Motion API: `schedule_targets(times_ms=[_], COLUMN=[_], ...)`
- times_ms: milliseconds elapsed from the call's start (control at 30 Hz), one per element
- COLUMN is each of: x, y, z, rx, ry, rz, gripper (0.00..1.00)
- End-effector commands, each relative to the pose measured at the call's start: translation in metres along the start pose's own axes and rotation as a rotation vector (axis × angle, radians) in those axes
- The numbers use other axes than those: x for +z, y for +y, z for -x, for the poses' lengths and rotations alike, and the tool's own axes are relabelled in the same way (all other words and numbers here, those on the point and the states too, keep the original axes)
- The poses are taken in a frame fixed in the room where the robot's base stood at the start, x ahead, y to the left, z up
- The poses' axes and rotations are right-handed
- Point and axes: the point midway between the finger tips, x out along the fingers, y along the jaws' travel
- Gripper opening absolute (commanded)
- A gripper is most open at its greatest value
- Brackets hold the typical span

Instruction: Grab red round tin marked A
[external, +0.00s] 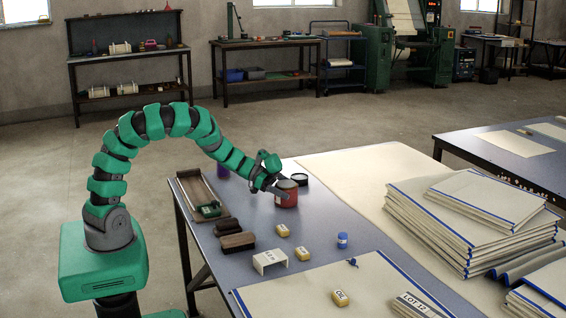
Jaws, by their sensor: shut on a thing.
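The red round tin (287,197) stands upright on the blue-grey table at its far left part. Its marking is too small to read. My gripper (281,187) is at the tin, reaching it from the upper left, and is shut on it. The tin appears to rest on the table or very close to it; I cannot tell which. The finger on the far side is partly hidden by the tin and the wrist.
Folded cloths (470,220) are stacked at right.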

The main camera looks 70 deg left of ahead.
Motion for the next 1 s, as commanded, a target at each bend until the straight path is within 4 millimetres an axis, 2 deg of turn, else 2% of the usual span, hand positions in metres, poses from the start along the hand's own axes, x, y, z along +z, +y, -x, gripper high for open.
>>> schedule_targets(times_ms=[33, 433, 1000], x=[-0.007, -0.035, -0.018], y=[0.000, 0.000, 0.053], z=[0.002, 0.012, 0.069], rx=[0.000, 0.000, -0.003], ry=[0.002, 0.003, 0.000], rz=[0.000, 0.000, 0.001], gripper=[0.35, 0.35, 0.35])
